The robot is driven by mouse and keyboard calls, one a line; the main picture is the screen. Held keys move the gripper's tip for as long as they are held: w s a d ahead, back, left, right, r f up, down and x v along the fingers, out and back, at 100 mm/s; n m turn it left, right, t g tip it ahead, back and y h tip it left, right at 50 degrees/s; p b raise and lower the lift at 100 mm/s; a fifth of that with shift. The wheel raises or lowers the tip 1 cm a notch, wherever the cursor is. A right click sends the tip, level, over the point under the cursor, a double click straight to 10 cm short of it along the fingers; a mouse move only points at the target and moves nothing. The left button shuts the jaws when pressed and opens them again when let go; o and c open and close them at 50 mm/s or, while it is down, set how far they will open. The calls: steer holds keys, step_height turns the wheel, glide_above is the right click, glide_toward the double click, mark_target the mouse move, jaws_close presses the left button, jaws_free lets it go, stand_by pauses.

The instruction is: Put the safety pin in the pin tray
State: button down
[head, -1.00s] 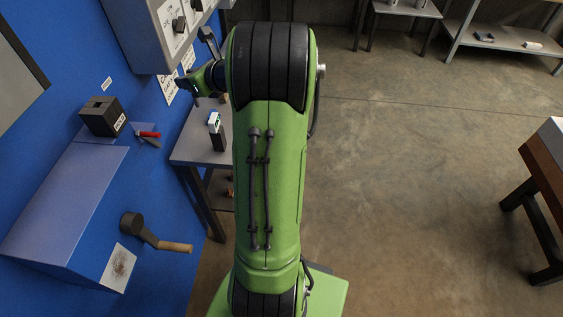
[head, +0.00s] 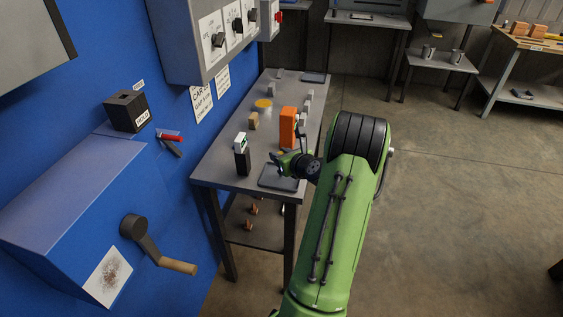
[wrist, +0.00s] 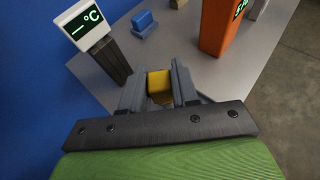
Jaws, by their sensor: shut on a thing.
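My gripper (head: 284,160) is over the near end of the grey table. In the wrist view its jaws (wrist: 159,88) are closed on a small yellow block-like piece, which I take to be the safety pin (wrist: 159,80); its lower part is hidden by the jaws. In the head view the held piece is too small to make out. A flat dark tray (head: 277,183), which looks like the pin tray, lies on the table just below my gripper. My gripper appears above it, and I cannot tell the gap.
A black meter with a lit display (head: 241,155) stands left of my gripper. An orange device (head: 288,127) stands just behind it. A tan block (head: 253,121) and a yellow disc (head: 264,104) are further back. The blue cabinet (head: 70,200) with a crank is at left.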

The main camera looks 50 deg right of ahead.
steer(key=shift+f, duration=0.2)
steer(key=c, duration=0.8)
jaws_free()
steer(key=shift+f, duration=0.15)
steer(key=shift+c, duration=0.2)
